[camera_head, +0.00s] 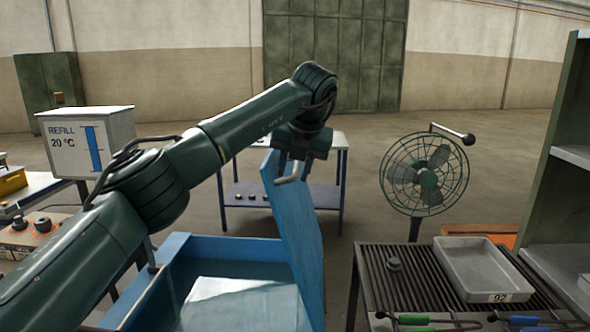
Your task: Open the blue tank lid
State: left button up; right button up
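The blue tank (225,246) stands at the lower middle, with water and a pale block visible inside. Its blue lid (302,235) stands raised, nearly upright, along the tank's right side. A grey bar handle (288,177) shows at the lid's upper left edge. My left arm reaches in from the left across the tank. My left gripper (294,155) is at the lid's top by the handle. Its fingertips are not clear, so I cannot tell whether they close on the handle. My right gripper is out of view.
A refill box (88,140) is at left. Open floor lies behind.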

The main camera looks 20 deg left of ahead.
pick_arm(q)
jog(key=v, duration=1.3)
jog(key=shift+b, duration=0.4)
